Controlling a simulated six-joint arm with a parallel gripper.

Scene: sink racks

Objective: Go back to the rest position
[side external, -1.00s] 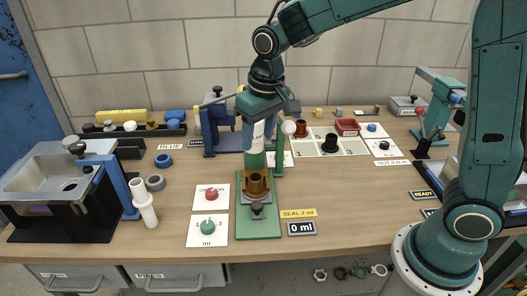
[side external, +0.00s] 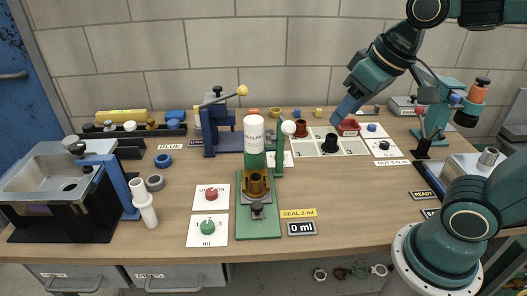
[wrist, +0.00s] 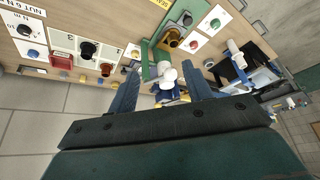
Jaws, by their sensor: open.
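My gripper (side external: 344,112) is raised above the back right of the bench, clear of the wall, its blue fingers pointing down and left. In the wrist view my gripper (wrist: 160,70) has its two fingers spread with nothing held between them. The white sealant bottle (side external: 254,132) stands upright on the green dispenser stand (side external: 258,224), apart from my gripper. A brown fitting (side external: 257,186) sits on the stand below the bottle. The display (side external: 301,228) by the stand reads 0 ml.
A blue press (side external: 220,130) with a yellow-knobbed lever stands behind the dispenser. A black part (side external: 329,143) and a red tray (side external: 348,127) lie below my gripper. A teal tool stand (side external: 430,110) is to its right.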

